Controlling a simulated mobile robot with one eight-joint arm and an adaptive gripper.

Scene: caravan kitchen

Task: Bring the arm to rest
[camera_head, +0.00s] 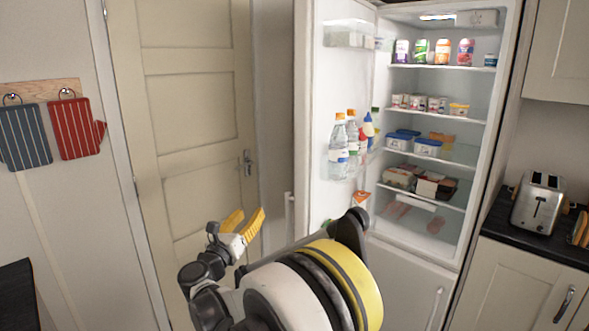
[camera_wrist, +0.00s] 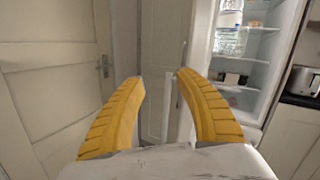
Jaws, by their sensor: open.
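My gripper (camera_head: 246,222) has yellow fingers and is in front of the cream door in the head view. In the wrist view, my gripper (camera_wrist: 160,82) shows both fingers spread apart with nothing between them. My arm reaches up from the bottom of the head view, bent, with its white and yellow link in front of the lower part of the fridge. The gripper appears to touch nothing.
The fridge (camera_head: 470,102) stands open, with food on its shelves and bottles (camera_head: 340,150) in its open door (camera_head: 335,90). A closed cream door (camera_head: 190,100) is at left. A toaster (camera_head: 541,205) stands on the right counter. A dark counter corner (camera_head: 17,295) is at lower left.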

